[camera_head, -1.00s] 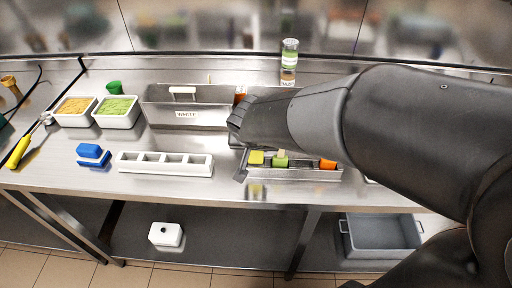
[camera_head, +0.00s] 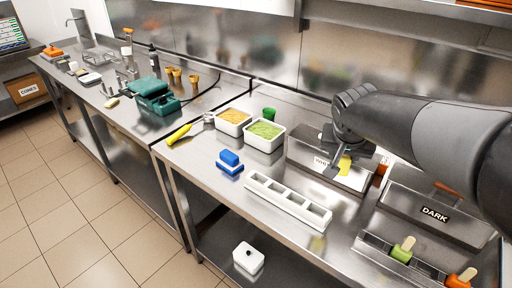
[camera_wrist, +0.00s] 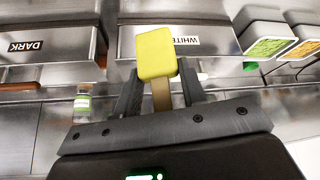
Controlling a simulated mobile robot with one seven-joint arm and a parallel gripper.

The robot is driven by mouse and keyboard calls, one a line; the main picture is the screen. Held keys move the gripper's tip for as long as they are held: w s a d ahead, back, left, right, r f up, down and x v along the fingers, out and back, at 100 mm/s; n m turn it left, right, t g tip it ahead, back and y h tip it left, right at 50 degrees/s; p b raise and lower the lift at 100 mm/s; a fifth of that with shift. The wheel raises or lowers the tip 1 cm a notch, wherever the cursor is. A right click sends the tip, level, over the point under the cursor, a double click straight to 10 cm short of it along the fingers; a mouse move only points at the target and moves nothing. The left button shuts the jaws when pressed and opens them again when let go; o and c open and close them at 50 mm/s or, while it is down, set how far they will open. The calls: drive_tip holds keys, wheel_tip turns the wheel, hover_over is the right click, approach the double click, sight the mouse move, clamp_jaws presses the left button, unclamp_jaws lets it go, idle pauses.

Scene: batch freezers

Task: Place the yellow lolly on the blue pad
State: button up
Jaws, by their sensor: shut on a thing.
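The yellow lolly (camera_head: 345,166) is held by its stick in my gripper (camera_head: 340,160), above the steel container labelled WHITE. In the wrist view the yellow block (camera_wrist: 156,52) stands out beyond the fingers, with its pale stick between the jaws of my gripper (camera_wrist: 158,92). A small blue block with a pale middle layer (camera_head: 230,158) lies on the steel counter, left of my gripper; it is the only blue pad-like thing I see. It is not visible in the wrist view.
Two white tubs (camera_head: 265,135) stand behind the blue block. The DARK container (camera_head: 434,213) is at right.

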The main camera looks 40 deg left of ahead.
drive_tip(key=w+a+r+n+g+y, duration=0.1)
drive_tip(key=a+n, duration=0.2)
drive_tip(key=a, duration=0.8)
drive_tip(key=a+r+n+g+y, duration=0.1)
drive_tip(key=a+n+y, duration=0.1)
drive_tip(key=a, duration=0.9)
hover_over(235, 158)
wheel_tip(235, 158, down, 7)
drive_tip(key=shift+w+f, duration=0.15)
drive_tip(key=shift+f, duration=1.9)
drive_tip(key=shift+f, duration=0.1)
drive_tip(key=o, duration=1)
drive_tip(key=v, duration=1.2)
drive_tip(key=shift+a, duration=0.15)
